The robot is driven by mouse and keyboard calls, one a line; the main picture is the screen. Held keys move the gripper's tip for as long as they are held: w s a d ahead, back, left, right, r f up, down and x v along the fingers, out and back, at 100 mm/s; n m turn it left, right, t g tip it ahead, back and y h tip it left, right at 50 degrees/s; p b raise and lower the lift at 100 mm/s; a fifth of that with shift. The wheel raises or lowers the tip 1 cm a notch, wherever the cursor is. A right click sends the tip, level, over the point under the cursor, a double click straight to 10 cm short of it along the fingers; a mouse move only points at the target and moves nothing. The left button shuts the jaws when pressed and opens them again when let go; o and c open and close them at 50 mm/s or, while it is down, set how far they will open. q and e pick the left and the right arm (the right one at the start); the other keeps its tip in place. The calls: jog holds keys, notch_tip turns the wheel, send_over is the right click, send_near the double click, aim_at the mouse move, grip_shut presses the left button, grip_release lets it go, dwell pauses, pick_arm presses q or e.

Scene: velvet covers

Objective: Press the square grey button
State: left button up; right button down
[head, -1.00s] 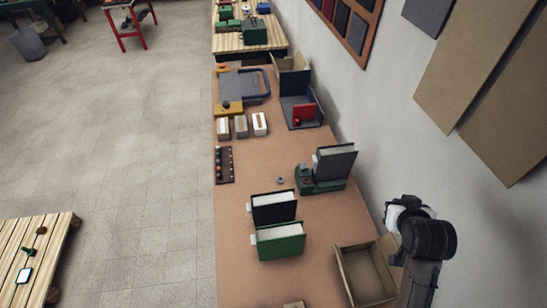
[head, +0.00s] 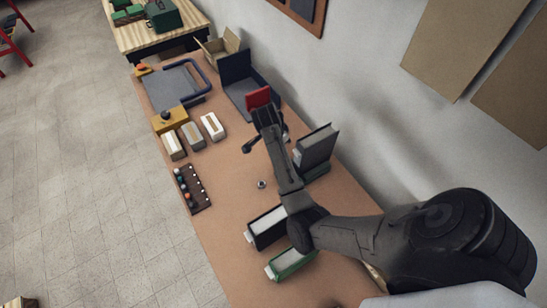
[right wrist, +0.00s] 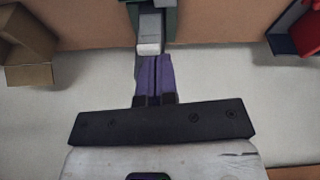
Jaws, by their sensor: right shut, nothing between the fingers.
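My right gripper (right wrist: 154,58) is shut and empty; its purple fingers are together in the right wrist view. Just beyond the fingertips is a small grey block with a pale end face (right wrist: 149,47), possibly the square grey button. I cannot tell if the fingers touch it. It stands in front of a dark green and grey housing (right wrist: 172,18), cut off by the top edge. My left gripper is not in view.
A black binder (head: 266,228) and a green binder (head: 292,262) stand near the arm. A red block (head: 258,97) is beyond it. Several pale blocks (head: 212,126) and a dark strip of small knobs (head: 193,190) are on the left. A cardboard box (right wrist: 28,45) shows in the wrist view.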

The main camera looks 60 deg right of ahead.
jog(key=shift+w+r+m, duration=0.15)
jog(key=shift+m, duration=0.65)
jog(key=x, duration=1.2)
jog(key=shift+w+a+f, duration=0.15)
jog(key=shift+a+f, duration=0.05)
jog(key=shift+f, duration=0.85)
